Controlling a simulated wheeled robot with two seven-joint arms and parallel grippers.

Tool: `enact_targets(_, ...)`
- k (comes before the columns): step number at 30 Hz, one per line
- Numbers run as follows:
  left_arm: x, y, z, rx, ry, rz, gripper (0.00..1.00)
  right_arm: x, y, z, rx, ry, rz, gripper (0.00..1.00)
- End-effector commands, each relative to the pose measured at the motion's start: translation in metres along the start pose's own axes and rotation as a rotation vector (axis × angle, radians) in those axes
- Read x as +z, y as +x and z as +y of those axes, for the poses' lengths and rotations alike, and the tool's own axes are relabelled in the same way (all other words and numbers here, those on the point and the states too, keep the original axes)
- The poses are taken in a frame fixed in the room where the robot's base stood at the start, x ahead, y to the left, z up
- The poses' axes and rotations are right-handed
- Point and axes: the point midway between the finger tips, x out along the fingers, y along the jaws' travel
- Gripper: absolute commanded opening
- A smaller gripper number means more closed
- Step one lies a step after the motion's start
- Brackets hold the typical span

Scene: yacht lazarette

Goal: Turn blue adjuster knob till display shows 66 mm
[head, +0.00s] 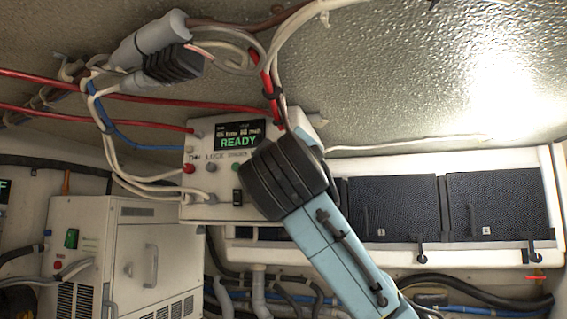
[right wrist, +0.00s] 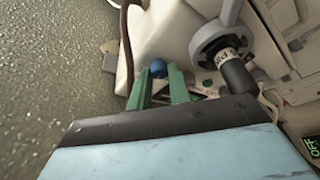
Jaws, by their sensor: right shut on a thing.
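The control box (head: 212,190) hangs at the centre of the head view. Its dark display (head: 240,135) shows READY in large green letters, with a smaller line above too fine to read surely. The blue adjuster knob (right wrist: 158,69) shows as a small blue ball in the right wrist view. My right gripper (right wrist: 157,76) has its green fingers closed on either side of it. In the head view my right arm's dark wrist covers the right side of the box, hiding the knob and fingers. My left gripper is in neither view.
Red cables (head: 110,96) and grey connectors (head: 150,38) run above and left of the box. A white cabinet (head: 130,255) stands lower left. Black battery panels (head: 395,208) in a white frame are at right. A grey ring-shaped fitting (right wrist: 220,45) sits close beside the fingers.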

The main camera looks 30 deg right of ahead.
Motion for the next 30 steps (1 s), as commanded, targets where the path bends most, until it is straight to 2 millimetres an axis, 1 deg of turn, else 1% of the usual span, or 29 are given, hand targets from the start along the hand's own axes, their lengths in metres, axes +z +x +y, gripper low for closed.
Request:
enact_targets(5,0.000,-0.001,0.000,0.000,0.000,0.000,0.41,0.000,0.000,0.001,-0.030,-0.068,0.000,0.00)
enact_targets(18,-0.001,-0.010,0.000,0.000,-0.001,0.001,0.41,-0.002,0.000,0.003,-0.141,-0.339,0.001,0.00)
enact_targets(24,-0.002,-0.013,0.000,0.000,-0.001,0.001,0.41,-0.002,0.000,0.003,-0.176,-0.422,0.001,0.00)
enact_targets(30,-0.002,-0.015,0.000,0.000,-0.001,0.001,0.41,-0.001,0.000,0.003,-0.192,-0.461,0.001,0.00)
